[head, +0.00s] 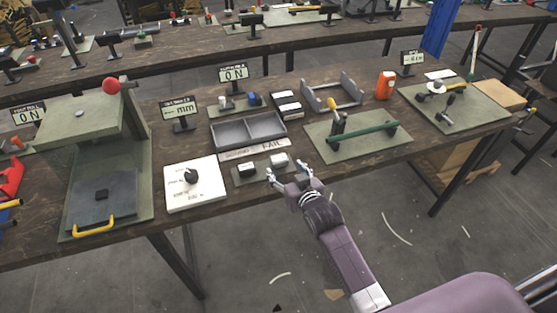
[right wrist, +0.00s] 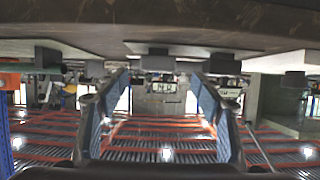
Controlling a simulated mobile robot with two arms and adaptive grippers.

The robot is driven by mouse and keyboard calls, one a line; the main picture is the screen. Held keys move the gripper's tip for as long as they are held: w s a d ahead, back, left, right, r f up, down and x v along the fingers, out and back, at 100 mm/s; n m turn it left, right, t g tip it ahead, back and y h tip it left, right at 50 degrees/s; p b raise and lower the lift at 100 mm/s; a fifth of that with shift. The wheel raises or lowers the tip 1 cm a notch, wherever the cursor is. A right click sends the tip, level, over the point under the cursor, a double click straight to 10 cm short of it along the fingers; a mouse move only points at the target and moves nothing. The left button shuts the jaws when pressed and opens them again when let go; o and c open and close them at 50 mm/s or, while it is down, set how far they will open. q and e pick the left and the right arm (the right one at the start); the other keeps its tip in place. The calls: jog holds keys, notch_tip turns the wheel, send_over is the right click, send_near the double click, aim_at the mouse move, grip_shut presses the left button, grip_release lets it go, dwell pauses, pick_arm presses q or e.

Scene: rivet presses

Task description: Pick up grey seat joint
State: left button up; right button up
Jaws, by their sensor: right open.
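A small light grey block (head: 278,160), which looks like the grey seat joint, sits on a narrow grey-green plate (head: 262,172) at the front of the table. My right gripper (head: 288,172) is open and empty, just in front of the light block at the table's front edge. In the upside-down right wrist view, the light block (right wrist: 158,62) shows beyond and between the spread fingers (right wrist: 160,82). My left gripper is out of view.
A white board with a black knob (head: 191,177) lies left of the plate. A grey divided tray (head: 247,132) and a "FAIL" label strip stand behind it. A large press (head: 108,120) stands far left.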

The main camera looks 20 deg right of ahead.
aim_at(281, 163)
jog(key=shift+p+x, duration=0.6)
jog(key=shift+x, duration=2.2)
jog(key=shift+d, duration=0.2)
jog(key=shift+c, duration=0.3)
jog(key=c, duration=1.2)
jog(key=shift+r, duration=0.1)
